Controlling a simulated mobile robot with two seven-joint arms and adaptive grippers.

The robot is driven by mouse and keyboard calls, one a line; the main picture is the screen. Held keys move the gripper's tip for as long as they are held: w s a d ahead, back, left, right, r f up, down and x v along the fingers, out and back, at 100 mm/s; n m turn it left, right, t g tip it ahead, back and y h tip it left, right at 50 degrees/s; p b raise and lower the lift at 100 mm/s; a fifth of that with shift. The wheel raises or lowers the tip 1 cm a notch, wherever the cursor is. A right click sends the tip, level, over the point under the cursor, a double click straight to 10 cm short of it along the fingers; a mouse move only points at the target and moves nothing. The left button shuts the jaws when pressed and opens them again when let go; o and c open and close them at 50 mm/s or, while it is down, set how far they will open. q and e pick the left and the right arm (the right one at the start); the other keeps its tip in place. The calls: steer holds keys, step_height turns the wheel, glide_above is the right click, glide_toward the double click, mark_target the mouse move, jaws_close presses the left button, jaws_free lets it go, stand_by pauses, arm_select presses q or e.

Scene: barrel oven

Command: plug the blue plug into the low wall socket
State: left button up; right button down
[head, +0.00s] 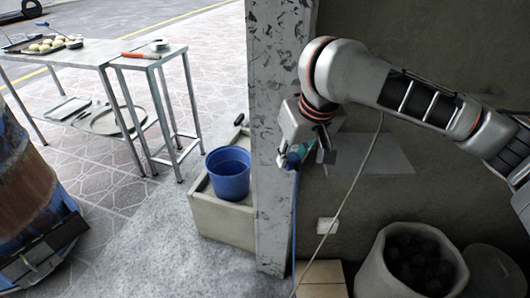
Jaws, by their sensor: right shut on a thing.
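The blue plug (293,160) is between the fingers of my right gripper (301,157), beside the concrete pillar, in the head view. The fingers are shut on it and hide part of it. A blue cable (295,225) hangs down from it along the pillar's edge. A small white wall socket (326,226) is low on the grey wall, below and slightly right of the plug. The plug is well above the socket and apart from it. My left gripper is not in view.
The pillar (270,120) stands left of my right gripper. A pale cable (350,190) crosses in front of the wall. A sack (372,265) of dark lumps and a box (322,272) are below. A blue bucket (229,180) and metal tables (90,55) stand left.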

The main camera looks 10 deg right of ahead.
steer(key=s+d+r+m, duration=0.1)
steer(key=s+d+r, duration=0.6)
steer(key=s+r, duration=0.1)
steer(key=shift+s+m+h, duration=0.3)
steer(key=shift+s, duration=0.2)
steer(key=shift+d+r, duration=0.1)
